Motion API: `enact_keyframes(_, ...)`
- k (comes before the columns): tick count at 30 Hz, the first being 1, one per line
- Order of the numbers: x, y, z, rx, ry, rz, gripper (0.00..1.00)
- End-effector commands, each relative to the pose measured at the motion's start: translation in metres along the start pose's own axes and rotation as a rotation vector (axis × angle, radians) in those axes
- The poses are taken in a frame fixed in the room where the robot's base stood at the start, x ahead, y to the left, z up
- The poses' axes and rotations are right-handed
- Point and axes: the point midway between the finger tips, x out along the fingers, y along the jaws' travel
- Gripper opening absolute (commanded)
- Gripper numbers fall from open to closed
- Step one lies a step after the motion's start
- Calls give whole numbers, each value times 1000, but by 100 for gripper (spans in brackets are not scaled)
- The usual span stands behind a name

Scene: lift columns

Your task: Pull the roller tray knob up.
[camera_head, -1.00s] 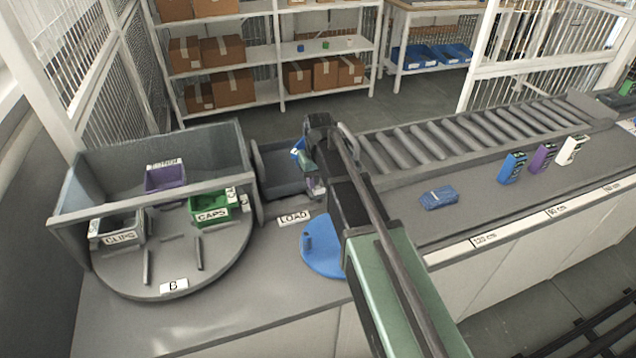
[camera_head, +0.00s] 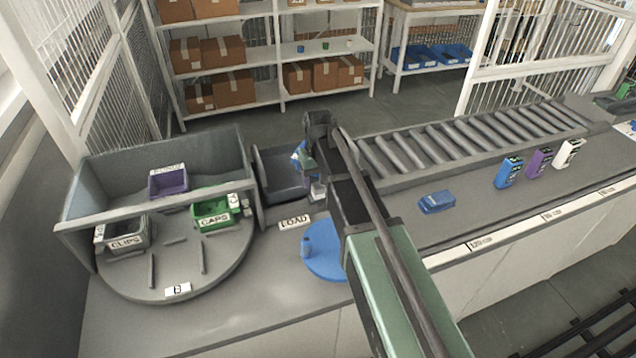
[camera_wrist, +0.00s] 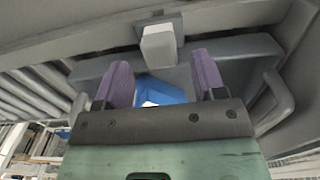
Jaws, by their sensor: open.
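The knob (camera_wrist: 158,45) is a pale grey block on a grey wall in the wrist view. It also shows as a small pale block in the head view (camera_head: 318,191), at the front of the dark grey tray (camera_head: 268,158) at the left end of the rollers. My gripper (camera_wrist: 163,78) is open, with purple fingertips apart on either side of the knob's line. The knob appears just beyond the fingertips, and no contact shows. A blue item (camera_wrist: 162,91) shows between the fingers. In the head view my arm partly hides the tray and gripper (camera_head: 310,172).
A walled turntable (camera_head: 215,270) with labelled bins stands left of the tray. A blue disc (camera_head: 325,262) and a LOAD label (camera_head: 294,222) lie in front. The roller conveyor (camera_head: 470,140) runs right. A blue box (camera_head: 437,201) lies on the bench, with several upright packs farther right.

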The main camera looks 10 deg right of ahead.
Motion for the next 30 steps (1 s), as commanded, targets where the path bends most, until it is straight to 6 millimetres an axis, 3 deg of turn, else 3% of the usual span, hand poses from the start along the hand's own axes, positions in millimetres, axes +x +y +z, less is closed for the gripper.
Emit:
enact_keyframes(1, -14, 0, 0, 0, 0, 0, 64)
enact_keyframes(12, -61, 0, 0, 0, 0, 0, 64)
enact_keyframes(23, -61, 0, 3, 18, 0, 0, 64)
enact_keyframes(26, -60, -5, 52, 51, -1, 0, 64)
enact_keyframes(30, -58, -14, 148, 95, -1, 1, 64)
